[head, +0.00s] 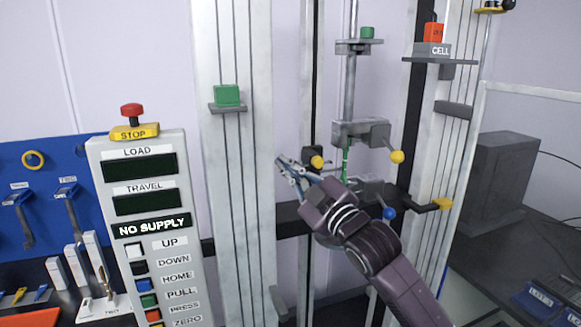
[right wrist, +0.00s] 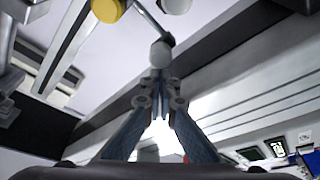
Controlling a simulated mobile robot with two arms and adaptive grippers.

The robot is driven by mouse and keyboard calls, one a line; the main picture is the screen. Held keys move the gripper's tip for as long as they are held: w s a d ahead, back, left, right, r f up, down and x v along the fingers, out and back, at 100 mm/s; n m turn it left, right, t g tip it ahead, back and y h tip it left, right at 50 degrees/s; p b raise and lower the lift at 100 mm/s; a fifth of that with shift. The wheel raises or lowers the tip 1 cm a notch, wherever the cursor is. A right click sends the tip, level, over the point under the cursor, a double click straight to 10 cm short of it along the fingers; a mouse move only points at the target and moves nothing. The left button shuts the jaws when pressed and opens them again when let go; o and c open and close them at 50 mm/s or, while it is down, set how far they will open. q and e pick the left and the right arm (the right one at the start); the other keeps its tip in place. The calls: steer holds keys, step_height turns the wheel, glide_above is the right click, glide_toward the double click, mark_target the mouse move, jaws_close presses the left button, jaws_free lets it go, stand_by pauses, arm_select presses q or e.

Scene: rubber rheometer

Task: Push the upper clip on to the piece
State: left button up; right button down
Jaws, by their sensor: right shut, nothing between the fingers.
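The upper clip (head: 360,132) is a grey block on the vertical rod, with a yellow ball knob (head: 397,157) at its right and another yellow knob (head: 317,162) to its left. A thin green piece (head: 345,165) stands upright below it, reaching towards the lower clip (head: 368,190), which is partly hidden by my right gripper (head: 284,170). That gripper is shut and empty, left of the clips, fingers pointing up-left. In the right wrist view its closed fingers (right wrist: 160,88) are near a grey rounded end (right wrist: 160,53); I cannot tell whether they touch. My left gripper is not in view.
A blue knob (head: 390,213) sits right of my right wrist. Tall frame columns (head: 232,180) flank the clips. A control panel (head: 140,215) showing NO SUPPLY stands left, with a red stop button (head: 131,110). A dark box (head: 497,175) stands right.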

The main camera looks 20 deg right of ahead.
mark_target(305, 165)
steer(key=d, duration=0.4)
steer(key=shift+d, duration=0.15)
stand_by(0.4)
steer(key=shift+f, duration=0.15)
